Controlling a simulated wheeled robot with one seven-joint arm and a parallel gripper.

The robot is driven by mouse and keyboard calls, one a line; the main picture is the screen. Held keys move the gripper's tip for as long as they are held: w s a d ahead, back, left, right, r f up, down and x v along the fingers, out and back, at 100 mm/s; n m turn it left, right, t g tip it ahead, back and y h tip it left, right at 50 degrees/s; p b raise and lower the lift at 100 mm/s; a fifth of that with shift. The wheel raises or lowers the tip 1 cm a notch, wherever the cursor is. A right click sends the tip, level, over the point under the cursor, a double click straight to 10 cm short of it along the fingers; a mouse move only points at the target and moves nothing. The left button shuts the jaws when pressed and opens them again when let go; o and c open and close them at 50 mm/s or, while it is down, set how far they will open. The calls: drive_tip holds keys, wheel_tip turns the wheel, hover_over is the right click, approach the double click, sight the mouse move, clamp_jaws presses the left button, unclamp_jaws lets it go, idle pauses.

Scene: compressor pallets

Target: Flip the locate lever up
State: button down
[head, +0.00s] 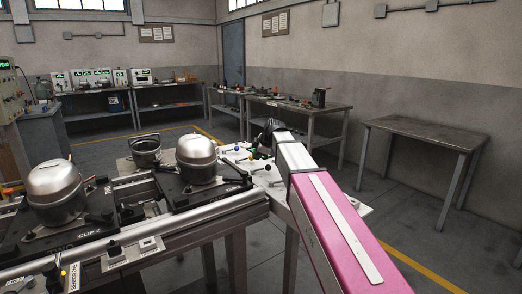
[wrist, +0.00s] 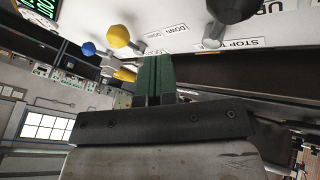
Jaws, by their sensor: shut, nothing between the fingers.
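A white lever panel (head: 240,160) stands at the right end of the conveyor, with several ball-ended levers. In the wrist view I see a blue knob (wrist: 88,48), a yellow knob (wrist: 119,36) and a black knob (wrist: 232,10). Labels reading DOWN and STOP lie beside them. The label naming the locate lever is not readable, so I cannot tell which lever it is. My gripper (wrist: 154,75) is shut and empty, its green fingers together close to the panel, between the yellow and black knobs in the picture. In the head view my gripper (head: 261,152) is partly hidden by my arm.
Two metal compressors (head: 55,184) (head: 197,152) sit on black pallets on the conveyor, left of the panel. A dark pot (head: 145,150) stands behind. An empty table (head: 425,138) stands at the right. Open floor lies beyond the panel.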

drive_tip(key=w+f, duration=0.1)
drive_tip(key=w+a+f, duration=0.1)
drive_tip(key=w, duration=0.1)
drive_tip(key=shift+w+a+f, duration=0.1)
drive_tip(key=shift+a, duration=0.1)
drive_tip(key=shift+w+a+f, duration=0.1)
drive_tip(key=shift+w+f, duration=0.05)
drive_tip(key=shift+w, duration=0.6)
